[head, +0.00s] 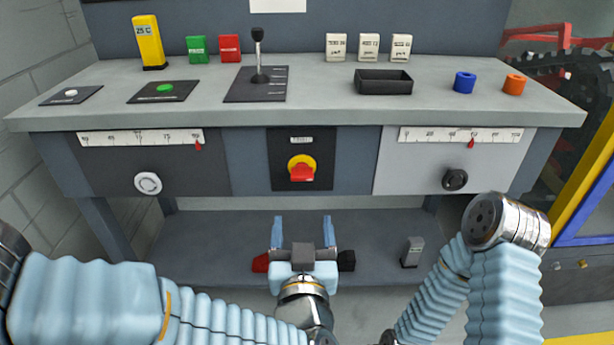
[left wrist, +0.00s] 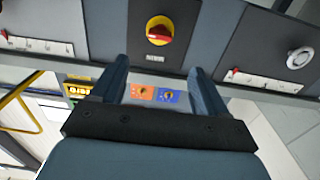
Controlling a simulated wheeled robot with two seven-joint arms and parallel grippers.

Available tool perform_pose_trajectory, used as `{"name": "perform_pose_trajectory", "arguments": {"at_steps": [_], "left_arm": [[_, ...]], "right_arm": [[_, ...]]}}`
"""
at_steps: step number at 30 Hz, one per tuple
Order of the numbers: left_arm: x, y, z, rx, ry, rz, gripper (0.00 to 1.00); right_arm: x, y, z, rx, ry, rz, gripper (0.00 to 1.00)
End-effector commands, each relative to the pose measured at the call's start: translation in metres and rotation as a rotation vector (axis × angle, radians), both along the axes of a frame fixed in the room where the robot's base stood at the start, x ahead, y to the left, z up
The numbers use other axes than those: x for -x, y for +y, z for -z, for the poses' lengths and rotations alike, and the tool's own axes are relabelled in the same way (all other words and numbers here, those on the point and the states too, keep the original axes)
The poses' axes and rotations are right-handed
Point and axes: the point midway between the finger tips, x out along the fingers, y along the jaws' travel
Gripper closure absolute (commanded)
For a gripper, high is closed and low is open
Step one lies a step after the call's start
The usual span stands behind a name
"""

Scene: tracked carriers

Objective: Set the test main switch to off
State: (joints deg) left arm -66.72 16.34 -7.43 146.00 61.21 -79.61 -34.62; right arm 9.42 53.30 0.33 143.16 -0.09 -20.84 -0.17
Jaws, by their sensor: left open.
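The main switch (head: 302,168) is a red knob on a yellow disc. It sits on a dark panel (head: 318,145) in the middle of the bench front, under a small white label (head: 301,140). I cannot surely read its setting. My left gripper (head: 302,226) is open and empty, below and in front of the switch, apart from it, with its fingers towards the bench. The left wrist view shows the switch (left wrist: 159,30) beyond the open fingers (left wrist: 155,72), near the top edge. My right arm shows at the right, but its gripper does not.
A white knob (head: 148,183) and a black knob (head: 455,180) flank the switch panel, under scales with red pointers. The bench top (head: 320,100) holds a lever (head: 259,60), a black tray (head: 383,82) and small blocks. A lower shelf (head: 215,240) lies beneath.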

Motion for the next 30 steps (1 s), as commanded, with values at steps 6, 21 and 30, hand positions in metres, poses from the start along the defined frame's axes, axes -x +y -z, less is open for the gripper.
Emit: {"name": "perform_pose_trajectory", "arguments": {"at_steps": [6, 21, 30], "left_arm": [[-0.043, 0.001, 0.000, 0.000, 0.003, -0.005, 0.26], [-0.129, 0.000, 0.000, -0.001, 0.004, 0.001, 0.26], [-0.132, 0.000, 0.000, 0.000, 0.004, 0.001, 0.26]], "right_arm": [[0.002, 0.006, -0.016, -0.009, 0.004, -0.009, 0.57], [0.002, 0.006, -0.019, -0.010, 0.004, -0.011, 0.57], [0.003, 0.007, -0.019, -0.010, 0.005, -0.012, 0.57]]}}
